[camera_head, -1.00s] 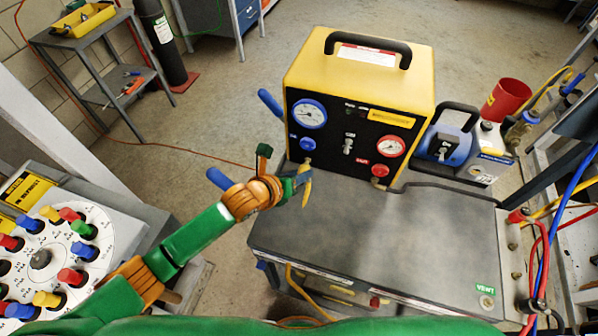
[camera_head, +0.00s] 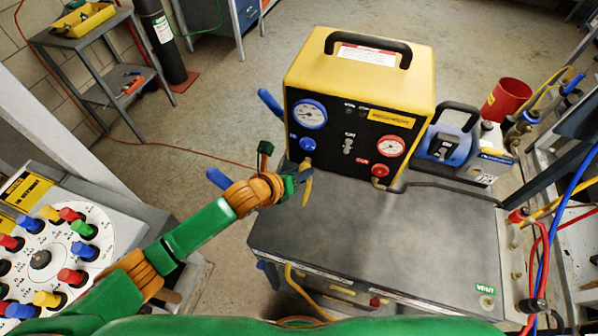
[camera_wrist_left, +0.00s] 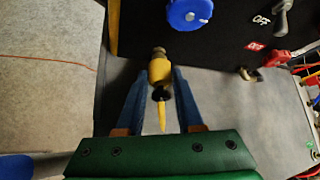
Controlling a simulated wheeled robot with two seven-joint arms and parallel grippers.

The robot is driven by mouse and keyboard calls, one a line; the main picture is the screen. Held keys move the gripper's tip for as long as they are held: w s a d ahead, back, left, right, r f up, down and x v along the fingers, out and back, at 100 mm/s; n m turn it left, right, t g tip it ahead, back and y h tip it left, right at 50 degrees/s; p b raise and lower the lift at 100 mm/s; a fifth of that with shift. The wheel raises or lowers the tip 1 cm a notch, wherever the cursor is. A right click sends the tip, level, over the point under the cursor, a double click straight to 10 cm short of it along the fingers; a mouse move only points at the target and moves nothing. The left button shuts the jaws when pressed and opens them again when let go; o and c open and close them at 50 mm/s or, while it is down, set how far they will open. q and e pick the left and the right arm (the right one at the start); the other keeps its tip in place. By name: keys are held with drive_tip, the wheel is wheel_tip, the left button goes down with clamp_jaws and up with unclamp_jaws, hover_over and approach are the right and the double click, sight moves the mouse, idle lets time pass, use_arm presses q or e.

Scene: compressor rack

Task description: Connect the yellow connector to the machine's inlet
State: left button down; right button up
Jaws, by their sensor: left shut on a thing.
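The yellow and black machine (camera_head: 358,84) stands on the dark-topped cart. Its blue knob (camera_head: 307,145) sits under the blue-rimmed gauge, and also shows in the left wrist view (camera_wrist_left: 188,12). My left gripper (camera_head: 300,183) is in front of the machine's lower left front. In the left wrist view its blue fingers (camera_wrist_left: 159,92) are shut on the yellow connector (camera_wrist_left: 159,70), with a yellow hose (camera_wrist_left: 162,118) trailing towards me. Brass (camera_wrist_left: 158,52) shows at the connector's far end, below the blue knob. I cannot tell whether connector and inlet touch. My right gripper is not in view.
The cart top (camera_head: 400,235) is clear in front of the machine. A red knob (camera_head: 380,170) with a brass port is at the machine's right. A blue pump (camera_head: 447,140) stands beside it. A dial panel (camera_head: 45,255) is at left.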

use_arm(q)
unclamp_jaws()
idle(0.4)
idle(0.4)
drive_tip(key=shift+a+r+p, duration=0.2)
drive_tip(key=shift+r+p, duration=0.3)
drive_tip(key=shift+a+r+p, duration=0.15)
drive_tip(key=shift+r+p, duration=0.3)
drive_tip(key=shift+p, duration=0.05)
drive_tip(key=p+v, duration=0.6)
drive_tip(key=shift+f, duration=0.1)
